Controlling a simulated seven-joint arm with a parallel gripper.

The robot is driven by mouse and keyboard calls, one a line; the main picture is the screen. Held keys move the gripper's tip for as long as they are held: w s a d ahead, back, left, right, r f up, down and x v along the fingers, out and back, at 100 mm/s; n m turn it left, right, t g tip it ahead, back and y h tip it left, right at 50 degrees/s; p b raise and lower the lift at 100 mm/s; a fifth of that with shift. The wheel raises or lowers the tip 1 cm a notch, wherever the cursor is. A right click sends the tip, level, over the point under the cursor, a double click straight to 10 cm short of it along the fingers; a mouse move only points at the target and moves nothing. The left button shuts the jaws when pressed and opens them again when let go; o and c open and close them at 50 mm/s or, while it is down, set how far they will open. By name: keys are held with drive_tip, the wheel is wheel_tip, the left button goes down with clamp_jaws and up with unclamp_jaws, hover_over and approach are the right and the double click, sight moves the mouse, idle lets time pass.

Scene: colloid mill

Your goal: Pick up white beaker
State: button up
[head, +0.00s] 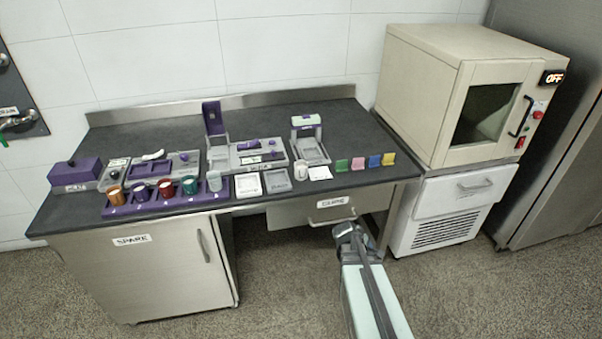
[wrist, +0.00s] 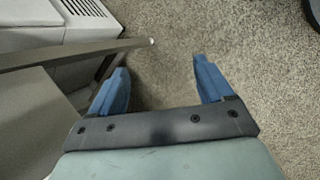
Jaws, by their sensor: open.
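A small white beaker (head: 301,170) stands upright on the dark worktop, in front of the right-hand grey device. A pale cup (head: 214,181) stands at the right end of the purple rack; I cannot tell if it is also a white beaker. My gripper (head: 345,230) is below and in front of the worktop's front edge, near the drawer, well apart from both. In the wrist view my gripper (wrist: 160,84) has its two blue fingers spread with nothing between them, above the speckled floor. No beaker shows in the wrist view.
The purple rack (head: 124,212) holds several coloured cups. Grey and purple devices (head: 258,155) stand behind, and coloured blocks (head: 358,164) stand to the right. The drawer (head: 318,211) is close to my gripper. A beige oven (head: 425,90) stands at right. The worktop's back right is clear.

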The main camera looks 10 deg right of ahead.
drive_tip(key=w+d+r+n+t+h, duration=0.25)
drive_tip(key=w+d+r, duration=0.25)
drive_tip(key=w+r, duration=0.65)
drive_tip(key=w+a+r+n+y, duration=0.1)
drive_tip(key=w+a+r, duration=0.25)
drive_tip(key=r, duration=0.45)
drive_tip(key=w+a+r+n+y, duration=0.1)
drive_tip(key=w+a+r+n, duration=0.1)
drive_tip(key=w+r, duration=0.45)
drive_tip(key=w+a+r+n+y, duration=0.1)
drive_tip(key=w+a+r, duration=0.15)
drive_tip(key=r, duration=0.65)
drive_tip(key=w+a+r+y, duration=0.1)
drive_tip(key=w+a+r, duration=0.2)
drive_tip(key=a, duration=0.1)
drive_tip(key=n+g+y, duration=0.2)
drive_tip(key=g+y, duration=0.1)
drive_tip(key=y, duration=0.1)
approach(302, 166)
drive_tip(key=shift+m+g, duration=0.25)
drive_tip(key=shift+s+a+f, duration=0.1)
drive_tip(key=shift+s+f, duration=0.1)
drive_tip(key=shift+f, duration=1.2)
drive_tip(key=shift+s+f, duration=0.25)
drive_tip(key=shift+f, duration=1.2)
drive_tip(key=shift+s+a+f, duration=0.1)
drive_tip(key=shift+s+f, duration=0.1)
drive_tip(key=shift+f, duration=1.2)
drive_tip(key=c, duration=1)
drive_tip(key=shift+c, duration=0.2)
